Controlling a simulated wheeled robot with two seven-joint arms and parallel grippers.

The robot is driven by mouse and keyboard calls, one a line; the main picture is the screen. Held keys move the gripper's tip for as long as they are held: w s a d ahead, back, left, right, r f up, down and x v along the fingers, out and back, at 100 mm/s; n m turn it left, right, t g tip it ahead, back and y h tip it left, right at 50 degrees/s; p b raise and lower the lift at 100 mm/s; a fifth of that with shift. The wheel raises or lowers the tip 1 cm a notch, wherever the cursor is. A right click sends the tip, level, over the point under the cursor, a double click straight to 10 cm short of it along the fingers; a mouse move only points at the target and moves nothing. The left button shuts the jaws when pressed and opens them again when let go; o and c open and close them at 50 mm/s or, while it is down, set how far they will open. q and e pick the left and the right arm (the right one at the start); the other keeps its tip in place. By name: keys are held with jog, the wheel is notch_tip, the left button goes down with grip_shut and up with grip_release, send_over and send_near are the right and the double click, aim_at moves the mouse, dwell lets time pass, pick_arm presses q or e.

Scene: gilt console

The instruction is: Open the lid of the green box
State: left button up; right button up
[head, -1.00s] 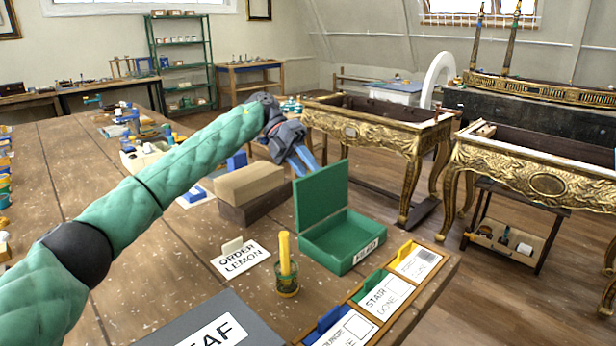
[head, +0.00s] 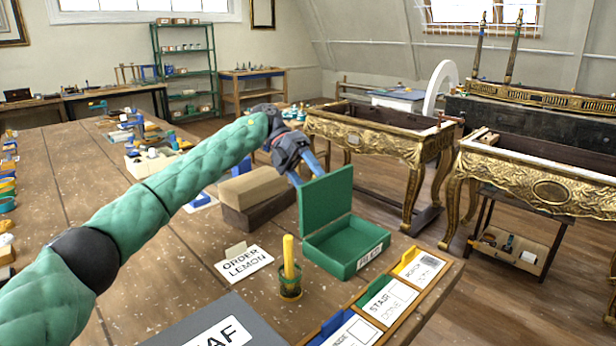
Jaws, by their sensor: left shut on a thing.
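The green box (head: 343,248) stands on the wooden table near its right edge, with a white label on its front. Its lid (head: 326,204) is raised and stands about upright at the back left of the box, so the inside shows empty. My left gripper (head: 304,178) is just behind the lid's upper edge, with its blue fingers pointing down towards it. The fingertips are partly hidden behind the lid, and the jaws are shut on the lid's edge. My right gripper does not show.
Stacked wooden blocks (head: 252,188) are behind, left of the lid. A tray of labelled cards (head: 388,300) lines the right front edge.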

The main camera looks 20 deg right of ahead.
pick_arm(q)
jog(key=shift+f, duration=0.3)
jog(key=v, duration=0.8)
jog(key=shift+r+b, duration=0.25)
jog(key=shift+b, duration=0.15)
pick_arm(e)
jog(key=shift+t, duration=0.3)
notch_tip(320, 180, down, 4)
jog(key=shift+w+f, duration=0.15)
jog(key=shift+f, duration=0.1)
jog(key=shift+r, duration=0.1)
